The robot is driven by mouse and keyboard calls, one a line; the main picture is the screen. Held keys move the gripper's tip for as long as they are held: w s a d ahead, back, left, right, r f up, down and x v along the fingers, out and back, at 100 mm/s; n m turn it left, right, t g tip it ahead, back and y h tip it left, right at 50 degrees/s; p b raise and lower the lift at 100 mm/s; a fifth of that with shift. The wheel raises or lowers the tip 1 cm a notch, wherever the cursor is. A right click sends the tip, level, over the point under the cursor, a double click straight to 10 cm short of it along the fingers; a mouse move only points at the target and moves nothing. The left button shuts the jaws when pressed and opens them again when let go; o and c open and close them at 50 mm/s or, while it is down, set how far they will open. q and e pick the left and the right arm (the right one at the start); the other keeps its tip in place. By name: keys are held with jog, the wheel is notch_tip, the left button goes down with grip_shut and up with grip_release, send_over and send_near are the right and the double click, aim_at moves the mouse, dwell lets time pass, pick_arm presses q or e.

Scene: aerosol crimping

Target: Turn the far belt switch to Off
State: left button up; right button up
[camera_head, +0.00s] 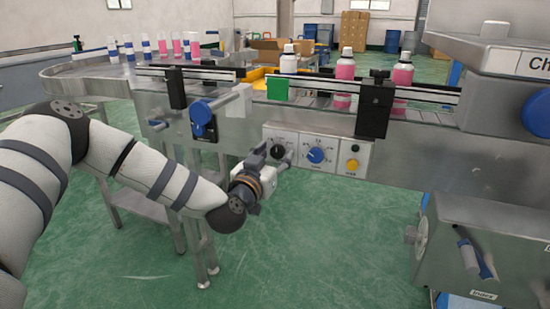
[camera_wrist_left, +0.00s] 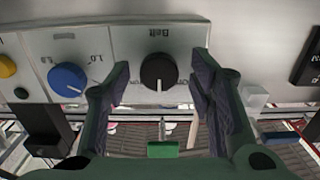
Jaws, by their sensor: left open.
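The belt switch is a black round knob (camera_wrist_left: 159,72) on a grey panel marked "Belt", seen upside down in the left wrist view. Its white mark points down in that picture. In the head view the knob (camera_head: 278,151) sits at the panel's left end, just beyond my left gripper (camera_head: 266,158). My left gripper is open, and in the wrist view its two fingers (camera_wrist_left: 160,88) stand on either side of the knob, with gaps visible. I cannot tell whether the fingertips reach the panel. My right gripper is not in view.
A blue dial (camera_head: 316,155) and a yellow button (camera_head: 352,164) are right of the knob in the head view. A blue handle (camera_head: 201,112) is up and left. Pink and white cans (camera_head: 345,72) stand on the conveyor above. Open green floor lies below the panel.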

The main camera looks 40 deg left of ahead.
pick_arm(q)
jog(key=c, duration=1.2)
jog(key=shift+o, duration=0.2)
jog(key=shift+r, duration=0.1)
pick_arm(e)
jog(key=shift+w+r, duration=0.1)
pick_arm(q)
jog(key=shift+n, duration=0.8)
jog(key=shift+n+p, duration=0.45)
jog(key=shift+n, duration=0.75)
jog(key=n, duration=0.5)
jog(key=shift+n, duration=0.3)
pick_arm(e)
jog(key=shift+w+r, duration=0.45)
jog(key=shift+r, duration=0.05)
pick_arm(q)
jog(key=shift+n, duration=0.3)
